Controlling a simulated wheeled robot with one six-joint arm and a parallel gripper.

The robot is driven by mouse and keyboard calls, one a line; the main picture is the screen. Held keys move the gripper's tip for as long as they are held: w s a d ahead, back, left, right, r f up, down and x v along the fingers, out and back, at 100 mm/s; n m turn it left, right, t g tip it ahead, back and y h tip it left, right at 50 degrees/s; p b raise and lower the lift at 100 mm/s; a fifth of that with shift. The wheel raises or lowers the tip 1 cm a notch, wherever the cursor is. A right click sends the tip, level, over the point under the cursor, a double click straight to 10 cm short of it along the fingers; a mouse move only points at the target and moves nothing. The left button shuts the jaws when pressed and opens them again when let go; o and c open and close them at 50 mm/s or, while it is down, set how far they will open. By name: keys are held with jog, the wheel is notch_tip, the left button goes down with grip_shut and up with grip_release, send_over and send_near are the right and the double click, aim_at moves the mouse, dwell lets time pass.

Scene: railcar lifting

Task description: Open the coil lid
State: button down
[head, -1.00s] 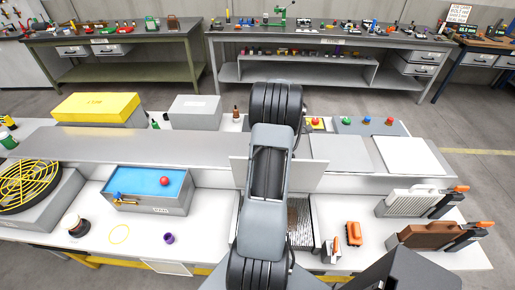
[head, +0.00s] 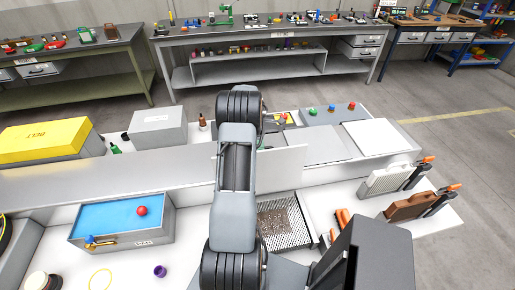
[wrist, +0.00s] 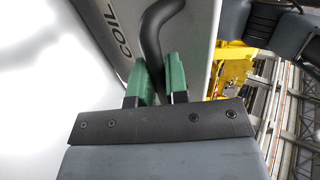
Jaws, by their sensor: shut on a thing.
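The coil lid (head: 282,168) is a pale panel standing up steeply at the back of an open bin (head: 283,222) with a mesh-like, brownish inside. My arm covers its left part in the head view. In the wrist view the lid (wrist: 108,22) is a grey panel lettered COIL, with a dark curved handle (wrist: 152,38). My gripper (wrist: 160,82) has green fingers, one on each side of the handle's lower end, and is shut on it. The gripper's fingertips are not clear in the head view, behind my arm.
A blue-topped box (head: 120,217) with a red ball stands left of my arm. Orange-handled items (head: 342,225) lie close right of the bin. A white case (head: 388,180) and a brown case (head: 410,206) stand further right. A grey box (head: 157,127) stands behind left.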

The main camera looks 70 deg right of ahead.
jog(key=c, duration=1.1)
grip_release()
jog(key=shift+f, duration=0.2)
jog(key=shift+r, duration=0.15)
jog(key=shift+r, duration=0.2)
notch_tip(320, 180, up, 2)
jog(key=shift+r+b, duration=0.25)
jog(key=shift+b, duration=0.15)
jog(key=s+a+r, duration=0.1)
jog(key=a+r, duration=0.2)
jog(key=a, duration=0.1)
jog(key=s+a+r, duration=0.2)
jog(key=a+r, duration=0.1)
jog(key=a, duration=0.1)
jog(key=s+a+r+b, duration=0.1)
jog(key=s+a+r, duration=0.1)
jog(key=a+r, duration=0.2)
jog(key=shift+s+a, duration=0.2)
jog(key=shift+a, duration=0.3)
